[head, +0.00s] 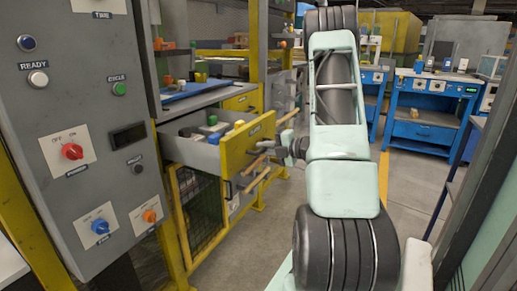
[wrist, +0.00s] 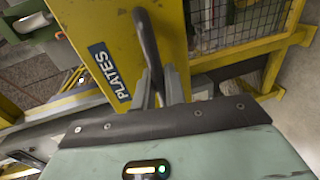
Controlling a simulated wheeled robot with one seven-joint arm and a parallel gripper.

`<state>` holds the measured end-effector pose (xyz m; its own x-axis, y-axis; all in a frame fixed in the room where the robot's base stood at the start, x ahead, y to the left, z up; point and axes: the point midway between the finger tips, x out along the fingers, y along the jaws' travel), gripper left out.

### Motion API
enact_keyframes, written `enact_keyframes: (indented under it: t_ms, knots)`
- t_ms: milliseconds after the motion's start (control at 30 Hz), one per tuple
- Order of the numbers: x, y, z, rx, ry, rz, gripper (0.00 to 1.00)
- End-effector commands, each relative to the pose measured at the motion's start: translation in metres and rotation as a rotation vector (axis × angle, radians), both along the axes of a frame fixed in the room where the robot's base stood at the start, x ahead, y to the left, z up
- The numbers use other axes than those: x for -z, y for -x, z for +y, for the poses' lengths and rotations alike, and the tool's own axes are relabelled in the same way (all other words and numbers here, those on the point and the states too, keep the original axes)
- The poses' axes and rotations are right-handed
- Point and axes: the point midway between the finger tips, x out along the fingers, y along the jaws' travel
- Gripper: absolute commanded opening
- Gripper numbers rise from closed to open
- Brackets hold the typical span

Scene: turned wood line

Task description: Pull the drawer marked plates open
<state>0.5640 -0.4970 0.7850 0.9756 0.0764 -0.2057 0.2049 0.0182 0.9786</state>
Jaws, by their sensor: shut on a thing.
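The plates drawer has a yellow front (head: 247,146) and stands pulled out of the bench, its grey side wall and inside showing in the head view. Its blue PLATES label (wrist: 108,72) reads clearly on the yellow front in the wrist view. My gripper (head: 284,148) is at the drawer front. In the wrist view its fingers (wrist: 162,88) are shut on the dark bar handle (wrist: 147,38). The fingers hide the end of the handle.
Small coloured blocks lie in the open drawer. A grey control panel (head: 75,120) with knobs stands close on the left. A yellow-framed mesh guard (head: 197,205) is below the drawer. Blue workbenches (head: 430,115) stand at the back right. Grey floor (head: 240,250) is clear in front.

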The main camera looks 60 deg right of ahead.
Motion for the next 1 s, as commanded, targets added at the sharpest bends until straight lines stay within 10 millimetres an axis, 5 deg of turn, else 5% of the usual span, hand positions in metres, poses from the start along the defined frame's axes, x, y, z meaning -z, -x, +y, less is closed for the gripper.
enact_keyframes:
  t_ms: [367,400,433,767,1000]
  knots:
    - [0.000,0.002,0.000,-0.001,0.000,0.001,0.00]
    - [0.000,0.002,0.000,-0.001,0.000,0.001,0.21]
    - [0.000,0.002,0.000,-0.001,0.000,0.001,0.29]
    - [0.000,0.003,0.000,0.000,0.000,0.001,0.30]
    - [-0.007,0.033,-0.004,0.004,0.001,0.001,0.30]
